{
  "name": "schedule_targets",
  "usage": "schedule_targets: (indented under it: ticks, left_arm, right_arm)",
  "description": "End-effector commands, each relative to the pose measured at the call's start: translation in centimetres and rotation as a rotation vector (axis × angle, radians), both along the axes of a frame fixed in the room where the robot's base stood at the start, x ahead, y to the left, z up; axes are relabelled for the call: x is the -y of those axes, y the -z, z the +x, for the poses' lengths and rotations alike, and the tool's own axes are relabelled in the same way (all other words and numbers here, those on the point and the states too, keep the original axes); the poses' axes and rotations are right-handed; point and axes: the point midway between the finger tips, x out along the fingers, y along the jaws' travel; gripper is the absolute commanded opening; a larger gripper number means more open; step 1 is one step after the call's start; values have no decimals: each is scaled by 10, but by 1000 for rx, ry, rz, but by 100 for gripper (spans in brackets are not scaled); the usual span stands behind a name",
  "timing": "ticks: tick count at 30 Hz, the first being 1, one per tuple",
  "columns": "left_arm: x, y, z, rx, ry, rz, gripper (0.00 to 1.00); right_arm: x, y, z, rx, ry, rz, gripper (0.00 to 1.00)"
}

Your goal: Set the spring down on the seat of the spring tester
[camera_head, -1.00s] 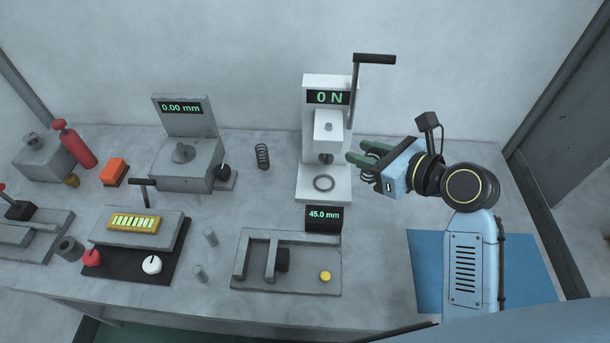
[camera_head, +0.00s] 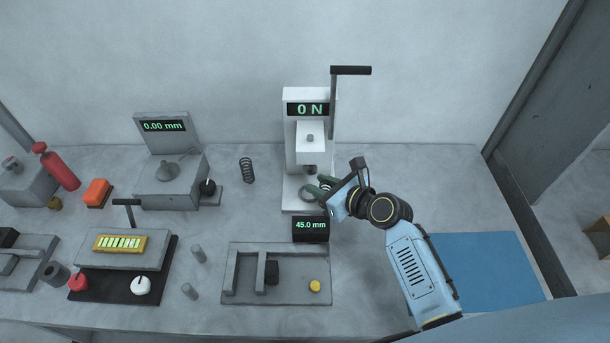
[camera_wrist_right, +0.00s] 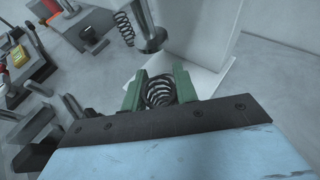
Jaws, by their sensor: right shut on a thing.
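My right gripper (camera_head: 322,188) is shut on a dark coil spring, which shows between the green fingers in the right wrist view (camera_wrist_right: 160,92). In the head view the fingers reach from the right over the right part of the tester's base and partly hide the spring. The spring tester (camera_head: 290,160) is white, with a lever, a plunger (camera_head: 310,168) and a display reading 0 N. Its seat, a dark ring (camera_head: 307,195), lies on the base and is partly covered by the fingers. Whether the spring touches the seat cannot be told. My left gripper is out of view.
A second spring (camera_head: 246,170) stands left of the tester. A 45.0 mm display block (camera_head: 310,230) sits in front of the base, close to my gripper. A grey fixture (camera_head: 240,290) lies nearer. A blue mat (camera_head: 490,270) is at the right.

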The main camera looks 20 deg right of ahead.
Motion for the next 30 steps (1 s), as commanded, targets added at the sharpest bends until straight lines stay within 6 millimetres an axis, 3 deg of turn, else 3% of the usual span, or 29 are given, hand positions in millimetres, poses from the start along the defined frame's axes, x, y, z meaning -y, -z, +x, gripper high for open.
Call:
schedule_targets:
  ticks: [14,16,27,28,30]
  left_arm:
    - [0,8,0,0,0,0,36]
    - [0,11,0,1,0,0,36]
    - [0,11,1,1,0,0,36]
    - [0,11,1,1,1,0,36]
    - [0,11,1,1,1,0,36]
  right_arm:
    - [-28,0,50,0,-1,0,8]
    - [-26,8,48,-2,1,-3,8]
    - [-26,10,47,-3,1,1,8]
    - [-26,10,47,-2,0,0,33]
    - [-26,9,47,-2,0,0,42]
